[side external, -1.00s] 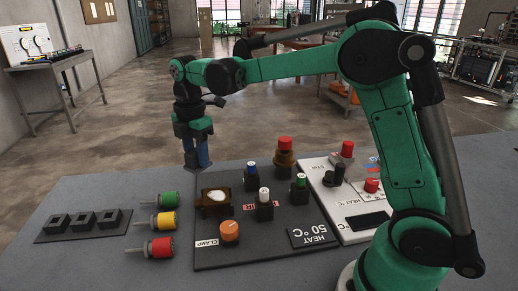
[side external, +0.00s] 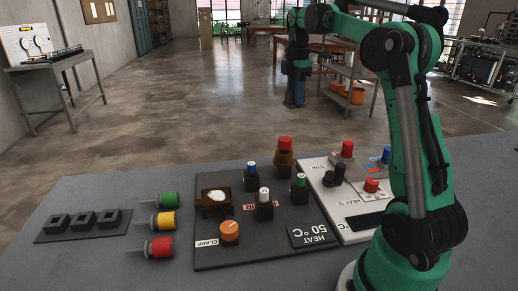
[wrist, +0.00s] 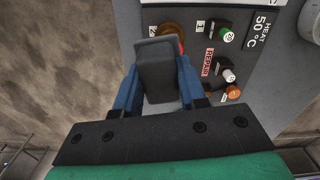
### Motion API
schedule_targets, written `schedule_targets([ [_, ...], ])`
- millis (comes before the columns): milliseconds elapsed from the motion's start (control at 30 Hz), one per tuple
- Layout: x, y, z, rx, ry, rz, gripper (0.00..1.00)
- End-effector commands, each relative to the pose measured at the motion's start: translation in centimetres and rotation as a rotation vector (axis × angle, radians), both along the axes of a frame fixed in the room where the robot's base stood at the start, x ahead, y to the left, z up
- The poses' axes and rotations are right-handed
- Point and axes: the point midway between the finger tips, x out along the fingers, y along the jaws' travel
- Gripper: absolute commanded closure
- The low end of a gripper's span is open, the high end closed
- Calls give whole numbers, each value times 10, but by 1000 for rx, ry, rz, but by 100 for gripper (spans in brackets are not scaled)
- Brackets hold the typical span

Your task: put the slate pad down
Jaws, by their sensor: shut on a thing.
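My gripper (wrist: 158,85) has two blue fingers, shut on a dark slate-grey block, the slate pad (wrist: 156,62), in the wrist view. The pad sits upright between the fingers, covering part of the panel beyond. In the side external view my gripper (side external: 294,94) hangs in the air with fingers down, past the back of the grey table (side external: 100,262) as seen there. The pad cannot be made out in that view.
A dark panel (side external: 213,254) carries an orange clamp knob, a brown fixture, small coloured-cap posts and a red-topped brown piece. A white panel (side external: 350,238) adjoins it. The table's front left is bare.

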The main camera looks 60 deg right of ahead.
Motion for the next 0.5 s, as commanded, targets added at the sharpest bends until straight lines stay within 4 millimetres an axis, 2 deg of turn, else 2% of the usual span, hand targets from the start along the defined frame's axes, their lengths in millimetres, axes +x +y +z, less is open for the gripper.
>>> schedule_targets([
  [33,-15,-16,6,0,0,-50,100],
  [100,-31,-30,12,0,0,-99,100],
  [267,-51,-46,18,0,0,-158,100],
  [367,-55,-49,10,0,0,-168,100],
  [500,-55,-48,-18,0,0,-167,100],
])
